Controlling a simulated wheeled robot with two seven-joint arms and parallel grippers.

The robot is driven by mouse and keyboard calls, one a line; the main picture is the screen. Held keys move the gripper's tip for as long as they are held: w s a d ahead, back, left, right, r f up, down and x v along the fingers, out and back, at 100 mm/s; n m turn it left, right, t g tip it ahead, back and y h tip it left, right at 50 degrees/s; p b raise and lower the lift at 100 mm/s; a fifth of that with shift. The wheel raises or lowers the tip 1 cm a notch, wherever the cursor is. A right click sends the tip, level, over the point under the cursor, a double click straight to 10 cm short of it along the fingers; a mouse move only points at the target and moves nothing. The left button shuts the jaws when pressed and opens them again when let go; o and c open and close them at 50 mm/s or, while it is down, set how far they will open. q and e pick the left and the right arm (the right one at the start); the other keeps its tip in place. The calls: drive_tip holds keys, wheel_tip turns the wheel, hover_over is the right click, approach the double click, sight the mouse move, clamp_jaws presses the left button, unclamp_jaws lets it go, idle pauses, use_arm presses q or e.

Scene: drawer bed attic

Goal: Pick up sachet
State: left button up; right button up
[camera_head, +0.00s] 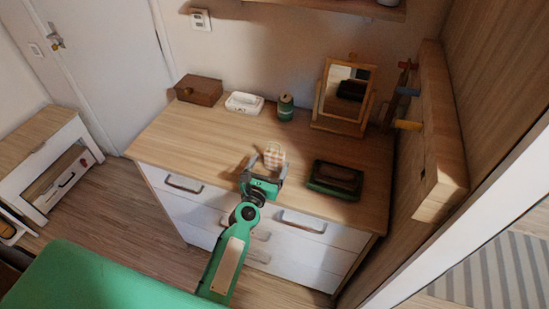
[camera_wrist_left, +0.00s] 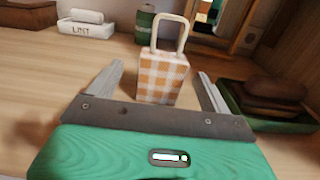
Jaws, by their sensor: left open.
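The sachet (camera_head: 273,153) is a small orange-and-white checked bag with a pale loop handle. It stands upright on the wooden top of the dresser (camera_head: 205,140), near the middle. My left gripper (camera_head: 267,167) is open and empty, low over the dresser top on the near side of the sachet. In the left wrist view the sachet (camera_wrist_left: 162,78) shows straight ahead, between the two spread fingers (camera_wrist_left: 161,72). I cannot tell how far the fingertips reach along its sides. My right gripper is not in view.
Behind stand a brown box (camera_head: 199,90), a white LINT box (camera_head: 244,103), a green can (camera_head: 286,107) and a wooden mirror (camera_head: 344,95). A green tray (camera_head: 334,180) with a brown item lies right of the gripper. A wooden panel with pegs (camera_head: 440,130) bounds the right side.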

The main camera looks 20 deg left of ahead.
sight(276, 153)
use_arm(q)
drive_tip(key=shift+w, duration=0.75)
drive_tip(key=w, duration=0.3)
drive_tip(key=shift+w+d+f+b, duration=0.15)
drive_tip(key=shift+w+d+b, duration=0.1)
drive_tip(key=shift+b, duration=0.15)
drive_tip(key=shift+w, duration=0.45)
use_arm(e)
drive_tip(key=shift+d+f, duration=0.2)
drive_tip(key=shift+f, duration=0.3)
use_arm(q)
drive_tip(key=shift+c, duration=0.4)
drive_tip(key=c, duration=1.1)
drive_tip(key=shift+o, duration=0.2)
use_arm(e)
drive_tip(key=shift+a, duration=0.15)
